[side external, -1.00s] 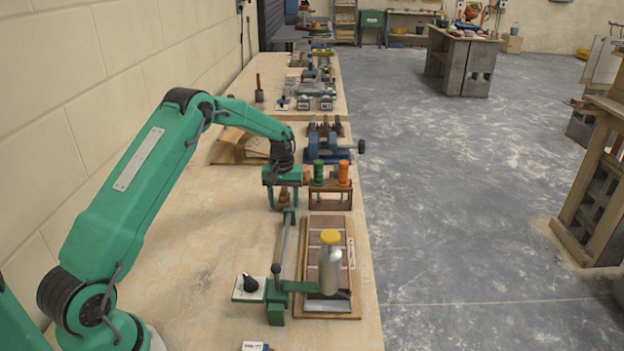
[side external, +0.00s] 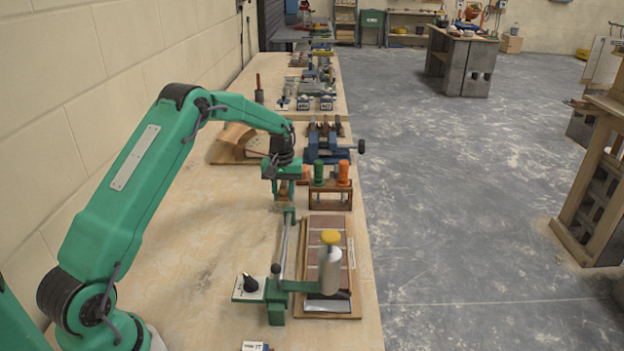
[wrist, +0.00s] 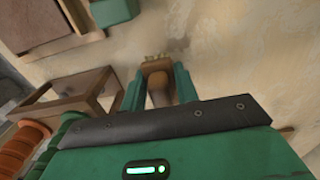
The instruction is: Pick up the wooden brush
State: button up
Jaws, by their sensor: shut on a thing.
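The wooden brush (wrist: 157,79) is brown with pale bristles at its far end. In the wrist view it sits between the two green fingers of my gripper (wrist: 156,84). The fingers are shut on it, one on each side. The near part of the brush is hidden behind the gripper body. In the side view my gripper (side external: 283,198) points down over the bench, left of the small rack, and only a little brown of the brush shows between the fingers. I cannot tell whether the brush touches the bench.
A wooden rack (side external: 331,197) with green and orange-handled tools stands just right of my gripper. A blue vise (side external: 325,148) stands behind.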

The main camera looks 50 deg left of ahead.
jog(key=shift+d+r, duration=0.2)
jog(key=shift+r, duration=0.45)
jog(key=shift+d+r, duration=0.2)
jog(key=shift+r, duration=0.4)
jog(key=s+d+r, duration=0.2)
jog(key=d+r, duration=0.4)
jog(key=d, duration=0.4)
jog(key=shift+d+r, duration=0.2)
jog(key=shift+d, duration=0.15)
jog(key=shift+s, duration=0.1)
jog(key=shift+o, duration=1.2)
jog(key=shift+c, duration=0.7)
jog(key=s+d, duration=0.2)
jog(key=d, duration=1)
jog(key=shift+s, duration=0.15)
jog(key=shift+a+f, duration=0.1)
jog(key=shift+f, duration=0.1)
